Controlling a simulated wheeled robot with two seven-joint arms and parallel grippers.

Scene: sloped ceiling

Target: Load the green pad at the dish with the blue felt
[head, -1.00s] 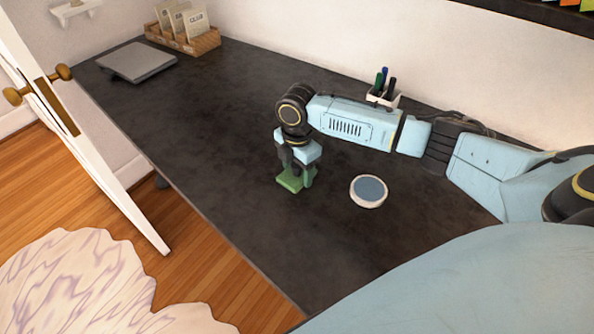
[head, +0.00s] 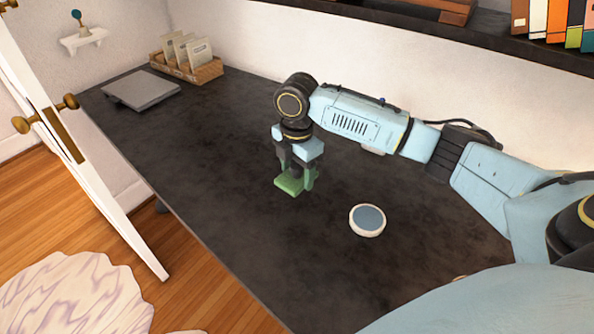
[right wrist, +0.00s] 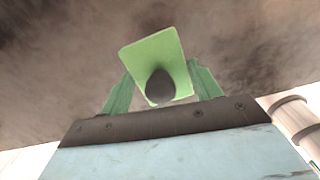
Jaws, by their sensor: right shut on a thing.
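The green pad (head: 287,186) is a flat square plate with a dark rounded knob (right wrist: 160,86) on it. My right gripper (head: 296,174) is shut on it, with one green finger on each side of the knob in the right wrist view. The pad seems to hang above the dark desk. The dish (head: 354,226) is a low round white one with blue felt (head: 369,217) on top. It stands on the desk to the right of and nearer than the gripper, apart from the pad. My left gripper is not in view.
The desk (head: 215,150) is clear around the dish. A grey flat slab (head: 142,90) and a wooden card holder (head: 187,69) stand at its far left end. A shelf with books (head: 538,30) overhangs at upper right. An open white door (head: 95,170) stands left.

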